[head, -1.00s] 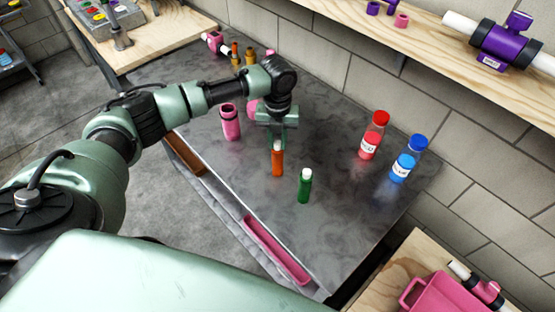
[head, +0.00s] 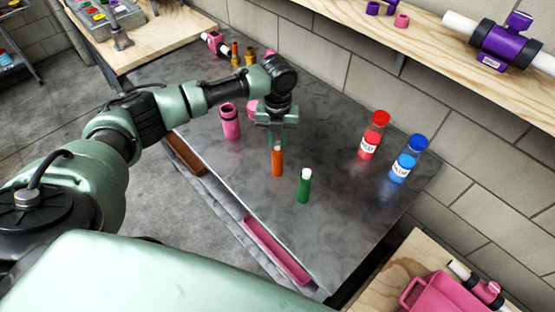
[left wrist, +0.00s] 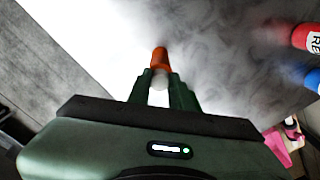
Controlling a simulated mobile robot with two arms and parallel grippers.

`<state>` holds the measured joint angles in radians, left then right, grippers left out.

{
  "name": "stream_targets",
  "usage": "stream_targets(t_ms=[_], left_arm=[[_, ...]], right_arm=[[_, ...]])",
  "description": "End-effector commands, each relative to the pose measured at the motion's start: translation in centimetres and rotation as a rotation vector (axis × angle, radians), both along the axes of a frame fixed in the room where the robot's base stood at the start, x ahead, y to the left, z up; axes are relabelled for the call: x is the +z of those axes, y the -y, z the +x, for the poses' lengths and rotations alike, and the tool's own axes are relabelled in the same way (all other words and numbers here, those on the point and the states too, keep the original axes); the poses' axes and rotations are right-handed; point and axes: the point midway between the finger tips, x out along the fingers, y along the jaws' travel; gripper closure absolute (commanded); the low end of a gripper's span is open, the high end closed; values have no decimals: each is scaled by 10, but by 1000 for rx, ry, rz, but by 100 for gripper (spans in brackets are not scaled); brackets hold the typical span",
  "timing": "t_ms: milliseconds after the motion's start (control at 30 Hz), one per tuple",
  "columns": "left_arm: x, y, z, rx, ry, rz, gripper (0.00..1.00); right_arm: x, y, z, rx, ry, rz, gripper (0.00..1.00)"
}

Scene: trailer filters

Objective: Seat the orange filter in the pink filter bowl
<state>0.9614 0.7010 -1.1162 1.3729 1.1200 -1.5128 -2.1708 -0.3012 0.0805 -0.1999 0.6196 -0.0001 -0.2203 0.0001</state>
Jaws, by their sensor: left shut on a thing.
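The orange filter (head: 277,161) is an upright orange cylinder with a white top, near the middle of the dark table in the head view. My left gripper (head: 277,144) comes down from above and is shut on its top end. In the left wrist view, the fingers (left wrist: 163,92) close around the white end of the orange filter (left wrist: 160,58). I cannot tell whether its bottom touches the table. The pink filter bowl (head: 230,122) looks like the upright pink cylinder with a dark opening, left of the gripper. My right gripper is not in view.
A green filter (head: 304,186) stands close at the right. A red-capped bottle (head: 374,136) and a blue-capped bottle (head: 408,159) stand near the wall. A pink part (head: 252,107) is partly hidden behind my arm. The front right of the table (head: 330,235) is clear.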

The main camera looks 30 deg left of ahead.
Motion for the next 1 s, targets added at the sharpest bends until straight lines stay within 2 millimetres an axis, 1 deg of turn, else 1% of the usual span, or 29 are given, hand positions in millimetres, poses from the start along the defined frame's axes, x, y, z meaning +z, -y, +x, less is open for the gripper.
stream_targets(t_ms=[267, 367, 467, 567, 667, 900, 1000], left_arm=[[1, 0, 0, 0, 0, 0, 100], [5, 0, 1, 0, 1, -1, 100], [15, 0, 1, 1, 4, -1, 100], [30, 0, 1, 0, 4, 0, 100], [53, 0, 2, 0, 7, 0, 100], [124, 0, 2, -1, 7, -1, 100], [150, 0, 1, 0, 6, -1, 100]], right_arm=[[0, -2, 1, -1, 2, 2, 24], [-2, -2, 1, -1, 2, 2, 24], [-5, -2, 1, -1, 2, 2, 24], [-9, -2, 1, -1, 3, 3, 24], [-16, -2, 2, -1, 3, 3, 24], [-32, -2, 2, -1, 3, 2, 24], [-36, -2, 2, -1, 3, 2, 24]])
